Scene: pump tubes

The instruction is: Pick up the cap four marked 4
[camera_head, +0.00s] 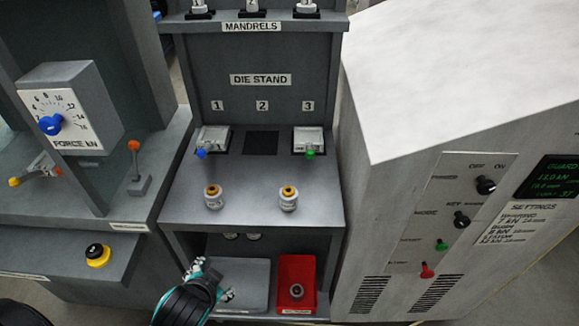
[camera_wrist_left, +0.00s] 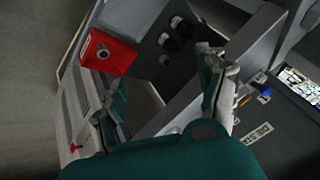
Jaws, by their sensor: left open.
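I cannot read a 4 on any cap. Two small round pieces (camera_head: 231,236) sit side by side at the back of the lower shelf, partly hidden under the upper deck; they may be caps. A grey ring-shaped piece (camera_head: 296,291) lies in the red tray (camera_head: 297,263), which also shows in the left wrist view (camera_wrist_left: 122,58). Two white pieces with orange-brown tops, a left one (camera_head: 213,197) and a right one (camera_head: 288,198), stand on the deck. My left gripper (camera_head: 213,280) is open and empty, in front of the lower shelf, left of the red tray. My right gripper is out of view.
A bare grey tray (camera_head: 250,280) lies left of the red tray. The die stand holds blocks with a blue knob (camera_head: 201,154) and a green knob (camera_head: 310,154). A press (camera_head: 75,110) stands left, a white control cabinet (camera_head: 440,90) right. The deck overhangs the shelf.

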